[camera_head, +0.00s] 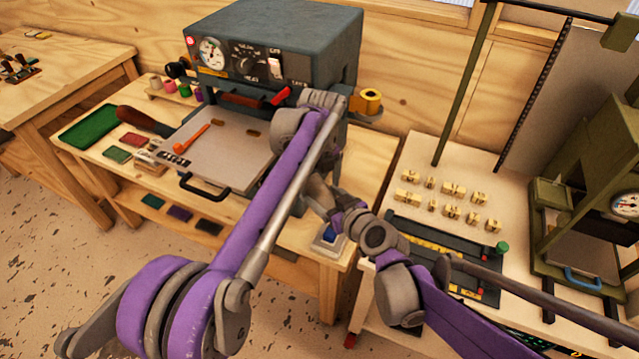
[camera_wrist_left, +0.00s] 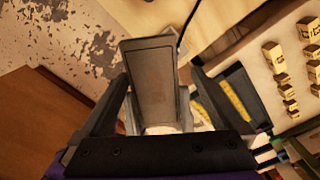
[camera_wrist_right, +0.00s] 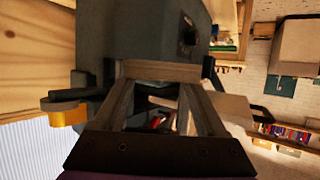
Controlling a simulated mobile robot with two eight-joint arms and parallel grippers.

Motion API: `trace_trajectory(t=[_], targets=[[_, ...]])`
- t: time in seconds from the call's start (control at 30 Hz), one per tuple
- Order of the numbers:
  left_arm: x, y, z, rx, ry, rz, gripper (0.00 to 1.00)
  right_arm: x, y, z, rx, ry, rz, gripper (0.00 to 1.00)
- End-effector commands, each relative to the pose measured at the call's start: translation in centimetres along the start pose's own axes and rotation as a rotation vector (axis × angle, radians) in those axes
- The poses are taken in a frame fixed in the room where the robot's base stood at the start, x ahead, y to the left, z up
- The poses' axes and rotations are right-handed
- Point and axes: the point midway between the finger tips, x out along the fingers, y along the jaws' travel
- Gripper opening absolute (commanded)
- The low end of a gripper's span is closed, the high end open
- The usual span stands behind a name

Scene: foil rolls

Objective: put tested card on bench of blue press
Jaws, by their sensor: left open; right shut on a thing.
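The blue press (camera_head: 330,40), with a gauge, dial and red lever, stands at the back of its wooden bench (camera_head: 385,150). Its pale plate (camera_head: 225,150) with a black handle is out in front. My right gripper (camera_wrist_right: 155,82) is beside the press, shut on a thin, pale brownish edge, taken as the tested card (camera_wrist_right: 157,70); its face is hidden. My left gripper (camera_wrist_left: 155,85) is open; a grey slab (camera_wrist_left: 151,78), which I cannot identify, shows between its fingers.
A green tray (camera_head: 88,125) and small coloured cards (camera_head: 132,139) lie on the bench's left. A white pad with a blue patch (camera_head: 328,240) is at its front right corner. A gold roll (camera_head: 371,101) is beside the press. Brass type (camera_head: 452,190) and a green press (camera_head: 590,170) stand right.

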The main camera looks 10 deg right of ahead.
Motion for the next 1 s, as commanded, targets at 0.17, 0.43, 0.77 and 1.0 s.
trace_trajectory(t=[0.17,0.43,0.77,1.0], targets=[[-0.02,0.0,0.01,0.0,0.0,0.0,0.95,0.0,0.0,-0.01,0.0,0.0,0.0,0.17],[-0.04,-0.06,-0.01,0.0,0.0,-0.001,0.46,0.0,-0.07,0.01,0.0,0.0,-0.002,0.16],[-0.06,-0.26,-0.11,0.002,0.0,-0.005,0.17,0.01,-0.3,0.06,0.001,-0.002,-0.008,0.9],[-0.09,-0.19,-0.15,0.002,0.002,-0.004,0.17,0.0,-0.19,0.03,0.0,-0.002,-0.005,1.0]])
